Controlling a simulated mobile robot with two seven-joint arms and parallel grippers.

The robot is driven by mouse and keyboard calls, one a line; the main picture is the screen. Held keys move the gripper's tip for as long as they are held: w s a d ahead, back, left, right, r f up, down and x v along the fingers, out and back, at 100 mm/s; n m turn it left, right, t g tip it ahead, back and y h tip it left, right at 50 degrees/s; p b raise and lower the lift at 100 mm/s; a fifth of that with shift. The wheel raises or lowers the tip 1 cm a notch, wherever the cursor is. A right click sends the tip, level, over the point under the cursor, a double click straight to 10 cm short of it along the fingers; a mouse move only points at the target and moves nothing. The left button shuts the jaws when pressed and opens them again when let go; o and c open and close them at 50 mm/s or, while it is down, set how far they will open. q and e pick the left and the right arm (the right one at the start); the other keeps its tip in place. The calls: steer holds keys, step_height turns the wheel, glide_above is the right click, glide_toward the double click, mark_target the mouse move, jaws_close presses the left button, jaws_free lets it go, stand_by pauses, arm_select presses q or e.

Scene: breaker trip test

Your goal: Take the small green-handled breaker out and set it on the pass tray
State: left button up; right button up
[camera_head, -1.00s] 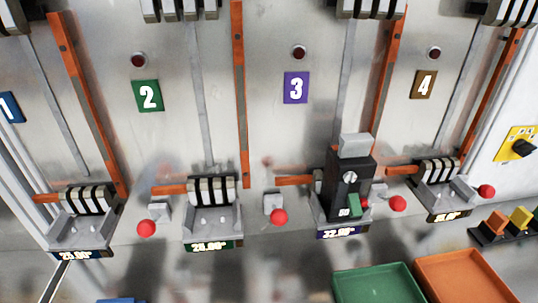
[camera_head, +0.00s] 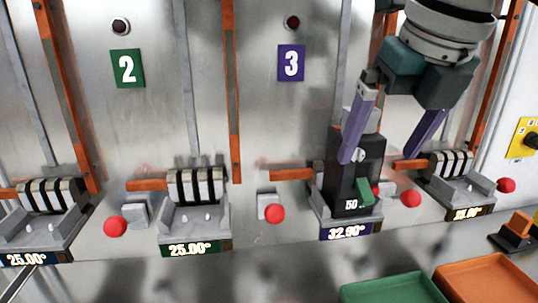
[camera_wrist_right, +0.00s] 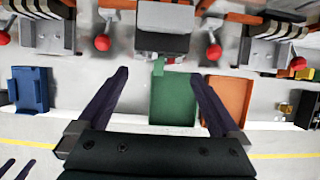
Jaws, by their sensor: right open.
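The breaker (camera_head: 360,182) is a black block marked 50 with a small green handle (camera_head: 364,191) low on its front. It sits upright in the cradle under the purple 3 plate. My right gripper (camera_head: 384,150) is open, with one purple finger in front of the breaker's upper part and the other to its right; contact cannot be told. In the right wrist view the breaker's grey top (camera_wrist_right: 165,18) lies beyond the open fingertips (camera_wrist_right: 161,75). A green tray (camera_head: 395,291) and an orange tray (camera_head: 492,279) lie below; which is the pass tray is unclear.
Red knobs (camera_head: 274,213) stick out beside the cradles. The neighbouring cradles (camera_head: 195,215) hold grey-and-black ribbed contacts and no breaker. Orange bars (camera_head: 232,90) run up the metal panel. A blue holder (camera_wrist_right: 30,90) stands at the left in the right wrist view.

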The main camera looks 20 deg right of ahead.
mark_target(338, 191)
steer(key=w, duration=0.3)
steer(key=w+d+p, duration=0.1)
steer(key=w, duration=0.2)
steer(key=shift+d+p, duration=0.2)
steer(key=shift+p, duration=0.1)
steer(key=p+x, duration=0.1)
steer(key=x, duration=0.4)
steer(key=c, duration=1.3)
jaws_close()
